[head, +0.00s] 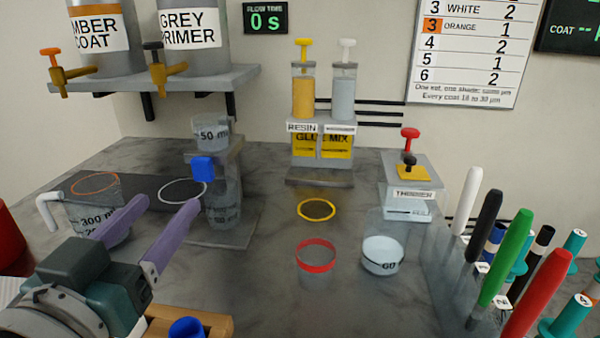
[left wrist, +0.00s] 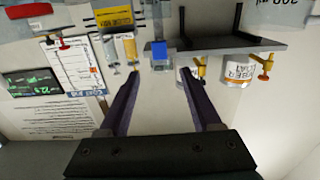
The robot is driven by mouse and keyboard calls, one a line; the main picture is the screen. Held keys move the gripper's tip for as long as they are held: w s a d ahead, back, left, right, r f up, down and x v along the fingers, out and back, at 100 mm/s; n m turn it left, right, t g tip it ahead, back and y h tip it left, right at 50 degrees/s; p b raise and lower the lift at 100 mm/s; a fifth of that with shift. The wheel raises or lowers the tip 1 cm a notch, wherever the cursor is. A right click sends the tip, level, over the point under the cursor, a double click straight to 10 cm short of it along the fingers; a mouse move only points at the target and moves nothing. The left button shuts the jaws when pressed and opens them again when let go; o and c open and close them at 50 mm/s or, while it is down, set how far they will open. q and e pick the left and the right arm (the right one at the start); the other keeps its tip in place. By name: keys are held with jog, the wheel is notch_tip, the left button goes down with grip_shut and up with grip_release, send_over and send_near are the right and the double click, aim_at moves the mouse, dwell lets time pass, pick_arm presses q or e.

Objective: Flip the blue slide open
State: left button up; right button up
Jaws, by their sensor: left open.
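The blue slide (head: 203,168) is a small blue block on the front of a grey stand (head: 228,152). A clear 50 ml cup (head: 211,133) sits on top of the stand, and a clear beaker (head: 224,204) stands below the slide. My left gripper (head: 163,203) has purple fingers spread open and empty, in front of the stand and lower than the slide in the picture. In the left wrist view the slide (left wrist: 159,50) shows beyond and between the open fingertips (left wrist: 158,74), apart from them. My right gripper is not in view.
A 300 ml beaker (head: 98,222) stands behind the left fingers. A shelf (head: 190,82) with two paint tanks overhangs the back left.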

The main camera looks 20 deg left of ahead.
aim_at(199, 167)
pick_arm(q)
jog(key=x, duration=0.9)
jog(key=shift+w+r+b, duration=0.15)
jog(key=shift+w+b, duration=0.1)
jog(key=shift+b, duration=0.05)
grip_shut()
dwell(1.0)
